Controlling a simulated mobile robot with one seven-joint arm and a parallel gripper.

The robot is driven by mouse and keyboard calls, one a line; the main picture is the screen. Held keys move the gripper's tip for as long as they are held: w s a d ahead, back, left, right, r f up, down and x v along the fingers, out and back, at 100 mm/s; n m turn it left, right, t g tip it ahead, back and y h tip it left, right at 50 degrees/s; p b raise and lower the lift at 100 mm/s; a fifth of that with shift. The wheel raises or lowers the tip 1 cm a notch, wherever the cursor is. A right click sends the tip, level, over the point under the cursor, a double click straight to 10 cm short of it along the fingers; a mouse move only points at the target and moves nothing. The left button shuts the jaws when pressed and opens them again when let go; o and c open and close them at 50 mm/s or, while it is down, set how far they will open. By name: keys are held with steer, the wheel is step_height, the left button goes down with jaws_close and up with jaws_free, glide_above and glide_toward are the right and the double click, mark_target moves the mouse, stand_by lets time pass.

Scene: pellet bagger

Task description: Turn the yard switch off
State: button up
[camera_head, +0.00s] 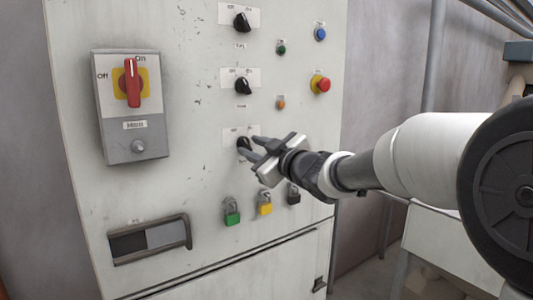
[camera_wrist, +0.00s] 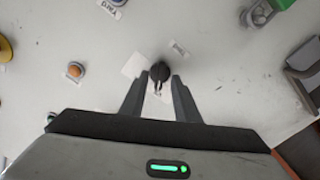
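Three black rotary knobs with white plates run down the grey cabinet: a top knob (camera_head: 242,22), a middle knob (camera_head: 243,85) and a lowest knob (camera_head: 244,143).
A red-handled main switch (camera_head: 132,83) is at left, its handle upright toward On. Padlocks (camera_head: 265,207) hang below my gripper.

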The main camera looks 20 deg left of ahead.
steer(key=p+v, duration=0.2)
steer(key=v, duration=1.5)
